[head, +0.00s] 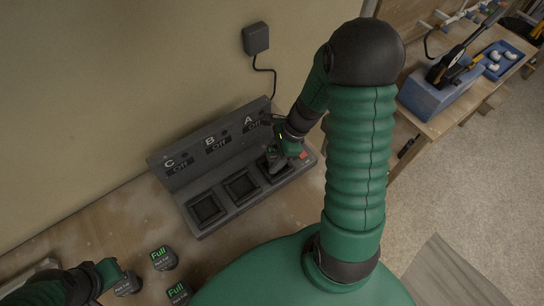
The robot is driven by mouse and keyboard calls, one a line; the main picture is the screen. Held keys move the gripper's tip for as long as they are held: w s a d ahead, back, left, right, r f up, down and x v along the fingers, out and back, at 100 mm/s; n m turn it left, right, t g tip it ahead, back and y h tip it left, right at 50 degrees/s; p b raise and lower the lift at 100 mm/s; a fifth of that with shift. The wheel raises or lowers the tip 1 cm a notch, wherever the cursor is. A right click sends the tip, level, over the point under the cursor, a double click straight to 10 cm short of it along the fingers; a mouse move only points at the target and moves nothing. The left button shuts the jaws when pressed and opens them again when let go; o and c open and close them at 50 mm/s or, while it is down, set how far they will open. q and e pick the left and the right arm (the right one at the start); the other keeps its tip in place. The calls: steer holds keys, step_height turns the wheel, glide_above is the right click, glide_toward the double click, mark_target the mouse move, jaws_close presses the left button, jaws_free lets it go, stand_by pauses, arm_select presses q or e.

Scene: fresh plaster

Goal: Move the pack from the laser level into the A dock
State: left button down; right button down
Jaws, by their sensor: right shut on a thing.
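The dark charging station stands against the wall with bays marked C, B and A from left to right. The A dock (281,178) is the rightmost, and its display reads Off, as do the other two. My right gripper (276,155) is low over the A dock, shut on a dark pack (273,162) that is mostly hidden by the fingers. I cannot tell whether the pack is seated or just above the bay. My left gripper (118,277) is at the lower left, beside a dark pack (128,285); its jaws are not clear. I cannot make out a laser level.
Two packs with green Full labels (163,258) (179,293) stand on the table in front of the station. The B (241,187) and C (206,208) bays look empty. A wall plug (256,38) with a cable hangs behind. A bench with a blue case (437,95) is at right.

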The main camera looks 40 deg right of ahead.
steer(key=shift+a, duration=0.1)
steer(key=shift+f+b, duration=0.45)
steer(key=shift+f, duration=0.1)
steer(key=c, duration=0.9)
jaws_free()
steer(key=p+v, duration=0.9)
steer(key=v, duration=0.2)
steer(key=shift+p, duration=0.4)
